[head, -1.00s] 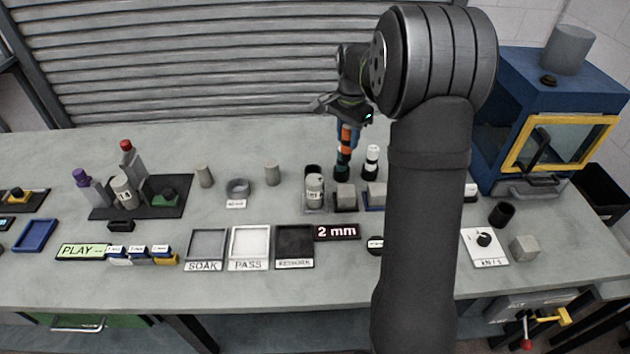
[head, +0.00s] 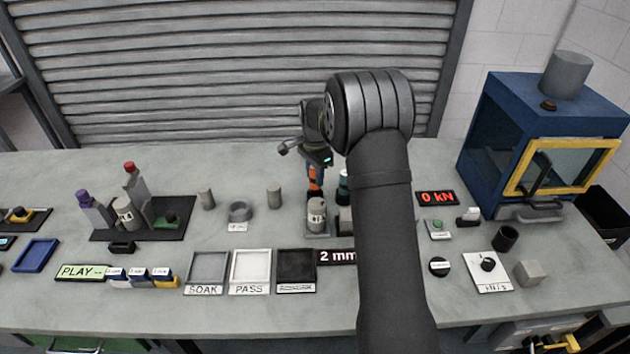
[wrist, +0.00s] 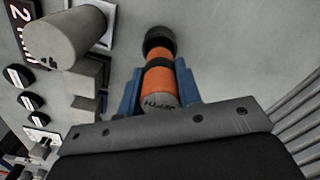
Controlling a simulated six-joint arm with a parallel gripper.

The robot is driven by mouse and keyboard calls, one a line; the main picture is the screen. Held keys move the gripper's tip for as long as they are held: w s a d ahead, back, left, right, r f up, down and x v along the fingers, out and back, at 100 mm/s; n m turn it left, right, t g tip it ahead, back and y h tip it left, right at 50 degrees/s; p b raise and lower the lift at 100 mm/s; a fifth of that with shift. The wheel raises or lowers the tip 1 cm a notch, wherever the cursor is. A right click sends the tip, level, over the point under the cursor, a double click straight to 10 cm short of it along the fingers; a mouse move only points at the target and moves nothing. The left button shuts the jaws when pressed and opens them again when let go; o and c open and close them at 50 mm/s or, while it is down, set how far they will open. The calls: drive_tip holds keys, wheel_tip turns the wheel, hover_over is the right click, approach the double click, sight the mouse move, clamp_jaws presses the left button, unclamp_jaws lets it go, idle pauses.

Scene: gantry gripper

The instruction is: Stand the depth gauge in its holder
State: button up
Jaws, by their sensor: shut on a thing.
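An orange cylinder with black bands, likely the depth gauge (head: 315,177), is held between the jaws of my gripper (head: 316,165). In the wrist view the jaws (wrist: 155,95) are shut on the gauge (wrist: 160,82), whose grey lettered end faces the camera. A wider dark round piece (wrist: 159,38) shows at its far end; I cannot tell whether this is the gauge's foot or a holder. In the head view the gauge's lower end is behind a pale grey cylinder (head: 316,212). A teal-and-black upright piece (head: 343,186) stands just right of the gauge, partly hidden by my arm.
The pale cylinder also stands close by in the wrist view (wrist: 65,38). A grey block (head: 345,220) is beside it. Three shallow trays, the middle one white (head: 250,272), lie in front. A blue cabinet (head: 535,140) stands right. Bench behind the small cylinders is clear.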

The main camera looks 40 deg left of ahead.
drive_tip(key=shift+f, duration=1.25)
drive_tip(key=shift+f, duration=0.15)
drive_tip(key=o, duration=1)
drive_tip(key=shift+c, duration=0.2)
wheel_tip(320, 180, up, 12)
drive_tip(key=shift+r, duration=0.15)
